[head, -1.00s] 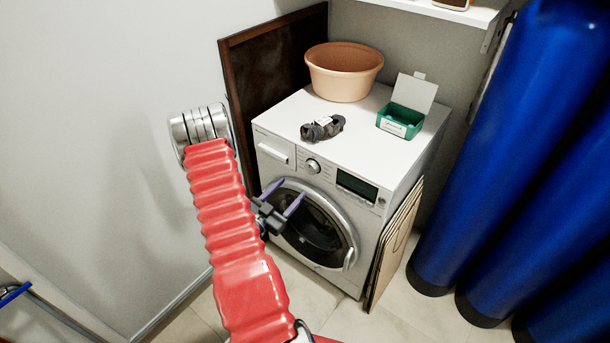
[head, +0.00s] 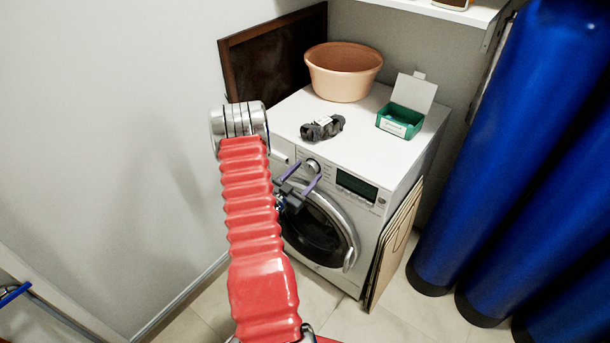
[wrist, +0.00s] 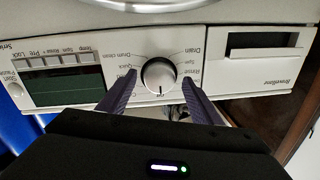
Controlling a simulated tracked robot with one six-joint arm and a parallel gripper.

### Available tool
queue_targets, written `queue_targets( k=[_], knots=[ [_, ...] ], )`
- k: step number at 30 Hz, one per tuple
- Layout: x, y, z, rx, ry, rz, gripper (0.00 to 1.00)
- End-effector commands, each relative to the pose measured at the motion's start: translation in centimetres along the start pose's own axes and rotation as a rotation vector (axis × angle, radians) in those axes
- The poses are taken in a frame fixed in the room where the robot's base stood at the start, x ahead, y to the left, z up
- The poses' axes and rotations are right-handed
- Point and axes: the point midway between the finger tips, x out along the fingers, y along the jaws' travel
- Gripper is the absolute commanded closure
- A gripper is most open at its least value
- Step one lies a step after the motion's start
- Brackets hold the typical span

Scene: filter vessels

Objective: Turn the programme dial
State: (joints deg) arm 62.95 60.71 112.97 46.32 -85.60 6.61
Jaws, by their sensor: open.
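The programme dial (wrist: 159,76) is a round silver knob on the white front panel of the washing machine (head: 392,198). In the head view the dial (head: 312,165) sits between the drawer and the display. My gripper (wrist: 158,75) is open, with one purple finger on each side of the dial's lower part in the wrist view. Contact with the dial cannot be made out. In the head view my gripper (head: 300,173) is in front of the panel, above the door.
On the machine's top stand a peach basin (head: 343,75), a dark grey bundle (head: 322,128) and a green box (head: 399,121) with its lid up. Blue tanks (head: 520,150) stand at the right. Flat cardboard (head: 393,243) leans against the machine's right side.

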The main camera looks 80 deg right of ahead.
Motion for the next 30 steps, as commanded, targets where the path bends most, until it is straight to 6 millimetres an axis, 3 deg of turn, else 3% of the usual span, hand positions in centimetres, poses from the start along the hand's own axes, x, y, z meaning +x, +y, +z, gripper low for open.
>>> queue_targets(
  k=[19, 30],
  knots=[
    [-0.05, -0.08, -0.02, 0.001, 0.000, -0.002, 0.82],
    [-0.07, -0.14, -0.04, -0.053, -0.003, -0.002, 0.83]
  ],
)
